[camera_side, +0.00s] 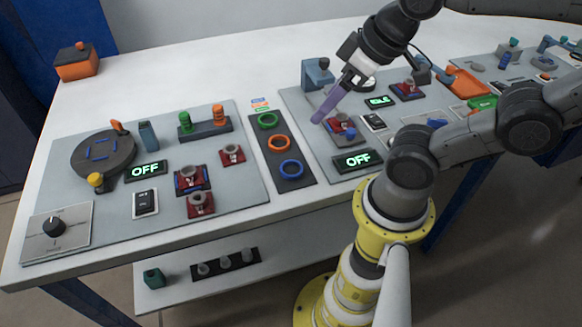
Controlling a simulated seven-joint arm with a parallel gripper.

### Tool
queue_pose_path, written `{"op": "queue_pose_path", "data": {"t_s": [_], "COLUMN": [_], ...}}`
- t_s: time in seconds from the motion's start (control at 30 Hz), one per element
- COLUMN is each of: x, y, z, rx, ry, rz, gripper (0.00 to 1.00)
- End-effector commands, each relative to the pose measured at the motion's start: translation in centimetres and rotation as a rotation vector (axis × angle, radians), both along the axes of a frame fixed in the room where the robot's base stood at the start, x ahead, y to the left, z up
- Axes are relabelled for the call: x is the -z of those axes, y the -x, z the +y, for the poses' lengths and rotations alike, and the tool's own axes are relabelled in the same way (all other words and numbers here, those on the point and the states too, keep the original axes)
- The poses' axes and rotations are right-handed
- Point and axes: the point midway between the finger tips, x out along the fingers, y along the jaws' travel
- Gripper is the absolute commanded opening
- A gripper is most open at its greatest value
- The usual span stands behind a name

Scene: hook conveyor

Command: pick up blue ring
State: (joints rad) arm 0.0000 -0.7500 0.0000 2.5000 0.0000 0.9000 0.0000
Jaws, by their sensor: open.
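The blue ring (291,169) lies flat at the near end of a dark strip (304,184). An orange ring (279,143) and a green ring (267,120) lie behind it on the same strip. My gripper (319,119) is above the right panel, up and to the right of the blue ring and apart from it. Its purple fingers point down and to the left. It is open, with nothing seen between the fingers. The blue ring is fully in view.
The left panel (80,217) carries a dark round disc (103,155), a peg rack (206,129), red fixtures and an OFF display (145,170). The right panel holds a blue block (317,72) and another OFF display (357,160).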

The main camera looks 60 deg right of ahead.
Motion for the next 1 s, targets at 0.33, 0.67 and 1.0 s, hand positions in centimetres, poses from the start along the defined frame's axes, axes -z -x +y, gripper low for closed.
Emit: {"op": "queue_pose_path", "data": {"t_s": [0.33,0.67,1.0], "x": [0.0,0.0,-0.3], "y": [0.0,0.0,-3.2], "z": [0.0,0.0,-0.3], "rx": [0.000,0.019,0.577], "ry": [0.000,-0.010,-0.280], "rz": [0.000,0.000,0.058], "gripper": [0.94,0.98,0.98]}}
